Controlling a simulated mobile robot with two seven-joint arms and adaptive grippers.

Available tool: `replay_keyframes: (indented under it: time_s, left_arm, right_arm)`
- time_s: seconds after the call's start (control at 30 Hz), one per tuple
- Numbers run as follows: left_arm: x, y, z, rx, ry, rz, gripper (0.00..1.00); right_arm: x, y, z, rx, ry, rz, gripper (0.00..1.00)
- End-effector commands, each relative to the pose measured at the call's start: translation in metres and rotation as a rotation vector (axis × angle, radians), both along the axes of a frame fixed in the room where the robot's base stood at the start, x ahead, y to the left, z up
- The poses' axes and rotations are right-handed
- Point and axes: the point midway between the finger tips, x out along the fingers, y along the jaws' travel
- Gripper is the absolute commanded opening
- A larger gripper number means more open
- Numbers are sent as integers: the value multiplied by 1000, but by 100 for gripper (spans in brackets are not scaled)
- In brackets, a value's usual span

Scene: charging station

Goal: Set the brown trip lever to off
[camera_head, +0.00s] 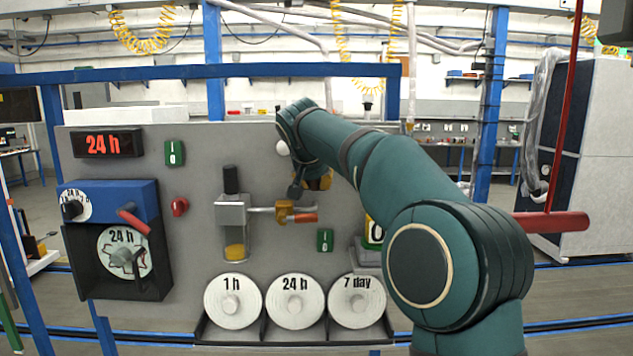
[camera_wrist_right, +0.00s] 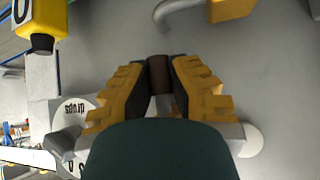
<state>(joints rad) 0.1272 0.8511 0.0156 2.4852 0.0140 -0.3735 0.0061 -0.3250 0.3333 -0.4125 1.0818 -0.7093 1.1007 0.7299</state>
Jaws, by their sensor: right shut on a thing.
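In the right wrist view the brown trip lever (camera_wrist_right: 159,74) is a short dark brown cylinder standing out from the grey panel. My right gripper (camera_wrist_right: 162,84) has its two yellow-and-black fingers on either side of the lever's end, touching it and shut on it. In the head view my right gripper (camera_head: 318,183) is at the panel's upper right, partly hidden by my own arm. The lever is hidden there, so its angle cannot be read. My left gripper is in neither view.
The grey panel (camera_head: 200,200) carries a red 24 h display (camera_head: 104,144), a blue timer box (camera_head: 112,196), a valve with an orange handle (camera_head: 298,218) and three white discs in a tray. A red bar (camera_head: 555,222) is at right.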

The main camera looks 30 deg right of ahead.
Motion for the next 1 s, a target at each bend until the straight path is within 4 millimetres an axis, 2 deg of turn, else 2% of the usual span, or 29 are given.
replay_keyframes:
  time_s: [0.43,0.47,0.53,0.87,1.0]
  left_arm:
    - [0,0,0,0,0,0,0]
    - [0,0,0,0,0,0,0]
    - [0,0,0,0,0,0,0]
    - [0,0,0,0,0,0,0]
    - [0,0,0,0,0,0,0]
  right_arm:
    - [1,0,-1,5,-4,1,0]
    - [1,0,-1,5,-3,0,26]
    - [1,0,-1,6,-2,0,51]
    - [0,1,0,5,-4,1,51]
    - [-6,6,8,5,-5,1,51]
